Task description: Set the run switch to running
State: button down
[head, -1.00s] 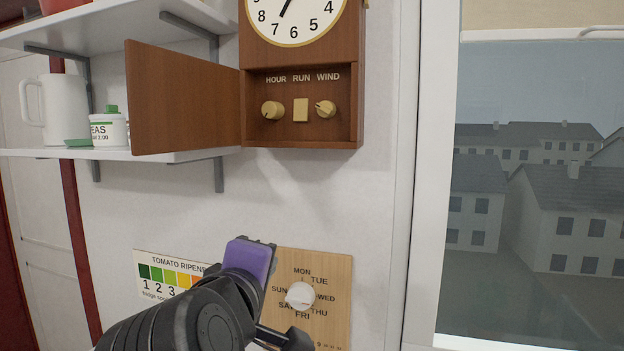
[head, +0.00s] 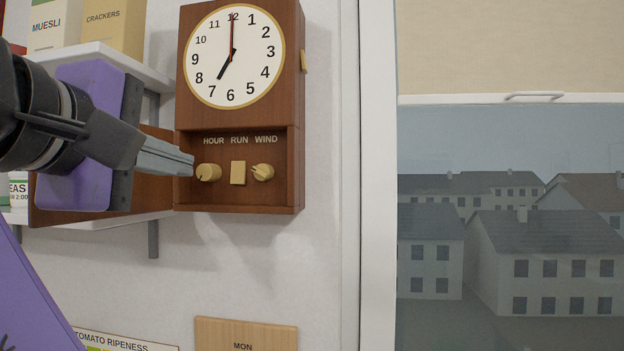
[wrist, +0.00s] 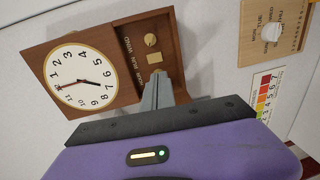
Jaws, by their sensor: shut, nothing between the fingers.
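A brown wooden wall clock (head: 289,115) has an open compartment below its dial, labelled HOUR, RUN and WIND. The run switch (head: 238,173) is a cream rectangular rocker between the round hour knob (head: 208,172) and the wind knob (head: 263,172). My gripper (head: 190,165) is shut and empty, its tips just left of the hour knob at the compartment's left edge. I cannot tell if the tips touch anything.
The clock's open door (head: 70,205) stands out to the left, behind my gripper. Shelves (head: 120,62) with boxes are at the left. A window (head: 510,200) is at the right. The wall below the clock is clear down to a wooden day board (head: 246,332).

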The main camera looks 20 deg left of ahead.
aim_at(237, 181)
jog(key=p+x, duration=0.5)
jog(key=x, duration=0.7)
jog(key=shift+w, duration=0.4)
jog(key=shift+w+a+f+p, duration=0.2)
jog(key=shift+w+p, duration=0.2)
jog(key=shift+w, duration=0.2)
